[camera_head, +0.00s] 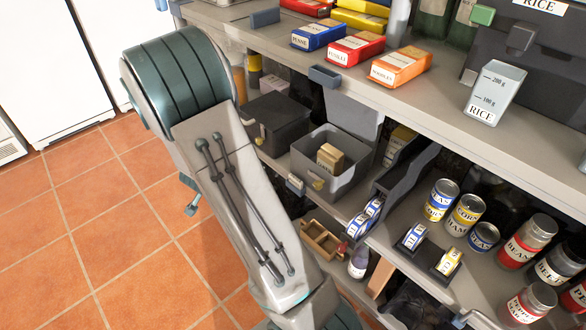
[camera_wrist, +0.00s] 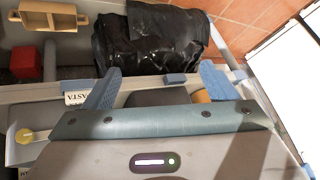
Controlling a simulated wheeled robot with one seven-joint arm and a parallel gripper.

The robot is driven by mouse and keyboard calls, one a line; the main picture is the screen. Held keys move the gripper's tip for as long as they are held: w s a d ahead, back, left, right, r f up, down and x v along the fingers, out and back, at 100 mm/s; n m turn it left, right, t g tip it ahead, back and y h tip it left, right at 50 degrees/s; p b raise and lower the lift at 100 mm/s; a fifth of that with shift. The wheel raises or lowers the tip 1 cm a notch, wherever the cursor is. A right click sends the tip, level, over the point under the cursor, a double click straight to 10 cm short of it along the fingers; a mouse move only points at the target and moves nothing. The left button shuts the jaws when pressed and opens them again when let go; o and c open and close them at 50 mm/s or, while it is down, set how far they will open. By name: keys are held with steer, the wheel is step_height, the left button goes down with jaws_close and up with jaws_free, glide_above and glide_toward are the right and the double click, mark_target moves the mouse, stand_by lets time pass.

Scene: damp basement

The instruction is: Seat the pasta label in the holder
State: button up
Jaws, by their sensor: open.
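The pasta label (camera_wrist: 75,98) is a small white card with dark letters, upside down in the wrist view, just left of my gripper's left finger. A blue piece (camera_wrist: 74,85) sits against its edge at the shelf front; I cannot tell whether the label is seated in it. Another small blue holder-like piece (camera_wrist: 175,79) is on the shelf edge between my fingers. My gripper (camera_wrist: 160,82) is open, its two blue fingers wide apart, with nothing gripped. In the head view my arm hides the gripper; a small blue-and-white piece (camera_head: 295,185) shows at the shelf edge.
A grey bin (camera_head: 352,176) with tan blocks and a lidded dark bin (camera_head: 278,112) stand on the lower shelf. Cans (camera_head: 440,200) stand at right. Below are a wooden caddy (camera_wrist: 48,15), a black bag (camera_wrist: 150,40) and a red block (camera_wrist: 25,61). The tiled floor (camera_head: 90,230) is clear.

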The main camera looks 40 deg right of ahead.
steer(key=s+d+m+g+h+p, duration=0.2)
steer(key=d+m+h+p, duration=0.15)
steer(key=d, duration=0.25)
steer(key=m+g+h+p, duration=0.1)
steer(key=g+h+p, duration=0.1)
steer(key=g+h, duration=0.1)
glide_toward(294, 179)
steer(key=shift+m+h, duration=0.25)
steer(key=b+x, duration=0.2)
steer(key=x, duration=0.2)
steer(key=b+x, duration=0.2)
steer(key=x, duration=0.3)
steer(key=shift+f, duration=0.4)
steer(key=shift+r, duration=0.1)
steer(key=c, duration=1.1)
